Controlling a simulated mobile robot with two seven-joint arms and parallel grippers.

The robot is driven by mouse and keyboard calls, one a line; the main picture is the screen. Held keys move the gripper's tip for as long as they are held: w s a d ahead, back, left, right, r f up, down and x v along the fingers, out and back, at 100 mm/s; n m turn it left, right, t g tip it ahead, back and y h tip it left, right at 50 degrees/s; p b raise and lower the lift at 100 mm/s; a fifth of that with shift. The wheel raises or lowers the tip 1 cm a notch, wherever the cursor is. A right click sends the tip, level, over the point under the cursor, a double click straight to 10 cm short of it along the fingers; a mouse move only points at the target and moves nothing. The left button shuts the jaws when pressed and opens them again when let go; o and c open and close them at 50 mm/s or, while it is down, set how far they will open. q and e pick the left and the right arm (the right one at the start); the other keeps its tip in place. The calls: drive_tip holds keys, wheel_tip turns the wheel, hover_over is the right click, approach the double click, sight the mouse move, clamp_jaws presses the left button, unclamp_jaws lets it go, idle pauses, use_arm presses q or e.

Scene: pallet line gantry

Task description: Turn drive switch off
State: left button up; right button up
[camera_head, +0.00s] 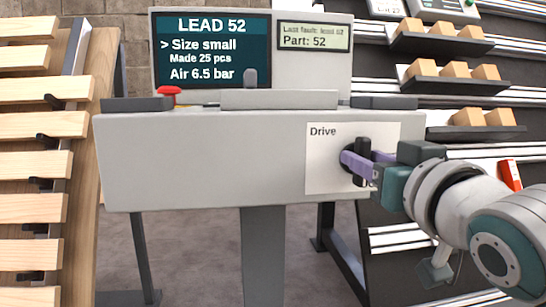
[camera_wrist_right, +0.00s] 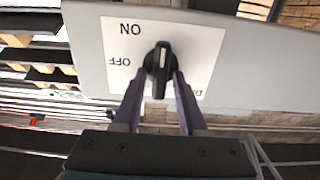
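The drive switch is a black rotary knob (camera_head: 359,176) on a white plate (camera_head: 327,176) marked "Drive". In the right wrist view the plate appears upside down, with "ON" and "OFF" lettering on the left. There the knob (camera_wrist_right: 160,66) has a white mark at its top end, on the side of the "ON" lettering. My right gripper (camera_head: 367,161) is at the knob, one purple finger on each side. In the right wrist view the fingers (camera_wrist_right: 162,80) are spread, with narrow gaps beside the knob's bar. My left gripper is out of view.
The plate is on a grey console (camera_head: 200,160). Above it a screen (camera_head: 211,50) reads "LEAD 52", and a red button (camera_head: 168,91) is at the console's top left. Wooden slats (camera_head: 40,125) stand left. Shelves with wooden blocks (camera_head: 455,70) stand right, near my right arm.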

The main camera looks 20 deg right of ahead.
clamp_jaws()
idle(0.4)
drive_tip(key=shift+r+n+p, duration=0.15)
drive_tip(key=shift+n+p, duration=0.25)
drive_tip(key=shift+p, duration=0.1)
drive_tip(key=n+p, duration=0.2)
drive_tip(key=shift+a+n+p, duration=0.1)
drive_tip(key=shift+n+p, duration=0.3)
drive_tip(key=shift+w+a+f+n+p, duration=0.15)
drive_tip(key=shift+n+p, duration=0.5)
drive_tip(key=shift+n, duration=1.75)
drive_tip(key=shift+s+f+n+p, duration=0.15)
drive_tip(key=shift+n+p, duration=0.55)
drive_tip(key=shift+n, duration=1.7)
drive_tip(key=shift+w+a+f+n+p, duration=0.15)
drive_tip(key=shift+n+p, duration=0.5)
drive_tip(key=shift+n, duration=1.75)
